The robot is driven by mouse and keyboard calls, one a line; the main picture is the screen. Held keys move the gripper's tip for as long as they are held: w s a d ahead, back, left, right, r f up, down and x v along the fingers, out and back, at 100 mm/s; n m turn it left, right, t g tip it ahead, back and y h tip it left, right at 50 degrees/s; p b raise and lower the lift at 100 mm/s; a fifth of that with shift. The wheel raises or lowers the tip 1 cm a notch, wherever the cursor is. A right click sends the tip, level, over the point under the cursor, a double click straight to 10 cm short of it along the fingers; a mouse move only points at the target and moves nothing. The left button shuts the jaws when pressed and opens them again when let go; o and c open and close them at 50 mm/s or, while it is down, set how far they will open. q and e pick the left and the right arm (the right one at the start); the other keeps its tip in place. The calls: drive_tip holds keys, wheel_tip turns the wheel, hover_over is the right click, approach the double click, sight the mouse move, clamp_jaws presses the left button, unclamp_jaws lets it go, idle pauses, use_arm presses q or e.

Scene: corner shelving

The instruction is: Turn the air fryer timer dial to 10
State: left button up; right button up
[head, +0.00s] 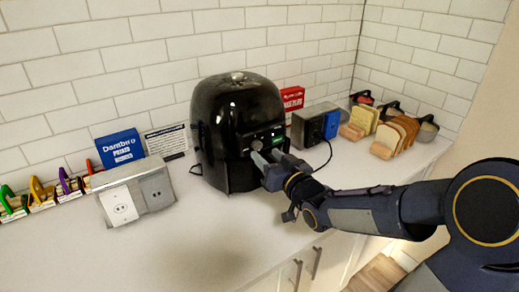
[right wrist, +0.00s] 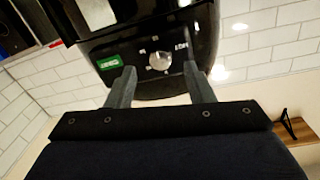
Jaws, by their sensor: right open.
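The black air fryer (head: 236,115) stands on the white counter against the tiled wall. Its round silver timer dial (right wrist: 160,61) shows in the right wrist view, with small white marks around it and a green label (right wrist: 109,62) beside it. The dial's exact setting is too small to read. My right gripper (head: 264,160) is at the front of the fryer. In the right wrist view its two fingers (right wrist: 157,78) are open, one to each side of the dial, with space between them and it. My left gripper is not in view.
Outlet boxes (head: 121,206) and a blue box (head: 119,148) stand left of the fryer. A red box (head: 292,98), a dark box with a blue front (head: 308,128) and bread slices (head: 403,132) stand right. The front counter (head: 200,250) is clear.

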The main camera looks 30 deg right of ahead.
sight(258, 148)
drive_tip(key=shift+w, duration=1.7)
drive_tip(key=shift+a, duration=0.1)
drive_tip(key=shift+c, duration=0.3)
drive_tip(key=c, duration=0.9)
